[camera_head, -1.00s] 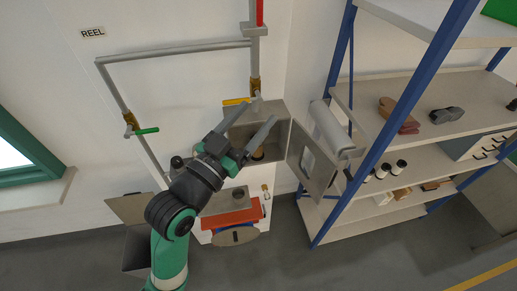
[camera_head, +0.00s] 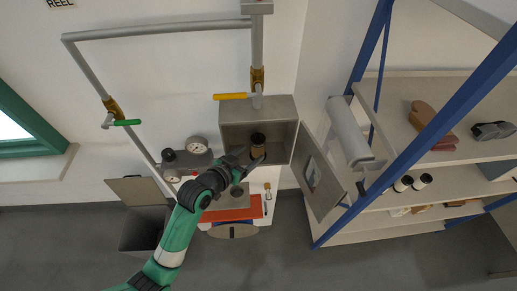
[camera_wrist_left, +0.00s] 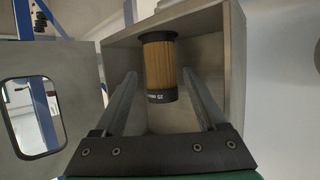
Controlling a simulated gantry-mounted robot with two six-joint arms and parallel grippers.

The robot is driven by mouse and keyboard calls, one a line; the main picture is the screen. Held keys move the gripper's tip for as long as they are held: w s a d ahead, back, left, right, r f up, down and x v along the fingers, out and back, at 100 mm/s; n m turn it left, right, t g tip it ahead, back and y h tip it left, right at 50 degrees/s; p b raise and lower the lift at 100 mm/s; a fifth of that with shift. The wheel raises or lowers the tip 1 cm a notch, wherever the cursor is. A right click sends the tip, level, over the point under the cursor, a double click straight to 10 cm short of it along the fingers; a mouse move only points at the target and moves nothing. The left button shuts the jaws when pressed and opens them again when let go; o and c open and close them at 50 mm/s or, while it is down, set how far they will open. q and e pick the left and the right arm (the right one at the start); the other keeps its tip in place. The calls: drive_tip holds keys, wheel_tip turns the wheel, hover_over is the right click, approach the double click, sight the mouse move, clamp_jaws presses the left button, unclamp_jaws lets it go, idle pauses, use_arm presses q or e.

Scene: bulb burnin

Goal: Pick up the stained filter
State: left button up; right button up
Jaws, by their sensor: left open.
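The stained filter (camera_head: 258,144) stands inside the open grey wall cabinet (camera_head: 285,106). In the left wrist view the filter (camera_wrist_left: 159,65) is a brown pleated cylinder with black end caps, and the lower cap carries small pale lettering. My left gripper (camera_head: 248,161) is at the cabinet's open front, just in front of the filter. In the left wrist view my left gripper (camera_wrist_left: 160,80) is open, with one finger to each side of the filter and visible gaps between. My right gripper is not in view.
The cabinet door (camera_head: 318,178) hangs open on the right. Pipes with a yellow handle (camera_head: 230,97) and a green handle (camera_head: 127,122) run above and left. Gauges (camera_head: 196,145) sit left of the cabinet. A blue-posted shelf (camera_head: 440,110) stands right. An open bin (camera_head: 145,225) is lower left.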

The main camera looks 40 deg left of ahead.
sight(254, 151)
use_arm(q)
drive_tip(key=shift+x, duration=2.95)
drive_tip(key=shift+r, duration=0.15)
drive_tip(key=c, duration=1.1)
drive_tip(key=shift+c, duration=0.2)
